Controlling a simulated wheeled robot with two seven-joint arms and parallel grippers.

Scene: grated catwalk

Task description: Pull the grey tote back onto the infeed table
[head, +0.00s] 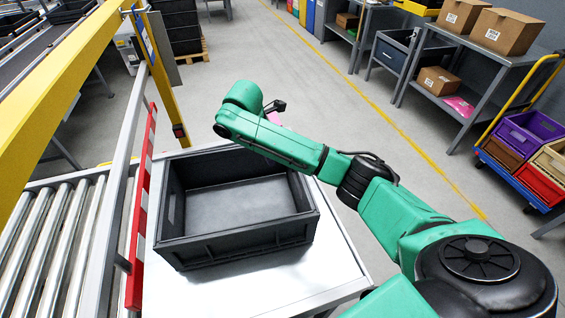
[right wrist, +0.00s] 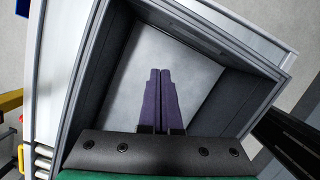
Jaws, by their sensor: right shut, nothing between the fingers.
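The grey tote (head: 240,241) is dark, open-topped and empty. It stands upright on the white-topped infeed table (head: 262,287), turned slightly. My left gripper is not in view.
A red-and-white striped bar (head: 140,210) on a grey rail runs close along the tote's left, with a roller conveyor (head: 50,235) beyond. A yellow post (head: 165,75) stands behind. Shelves with cardboard boxes (head: 505,30) and a cart of bins (head: 525,140) are at right. The floor between is clear.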

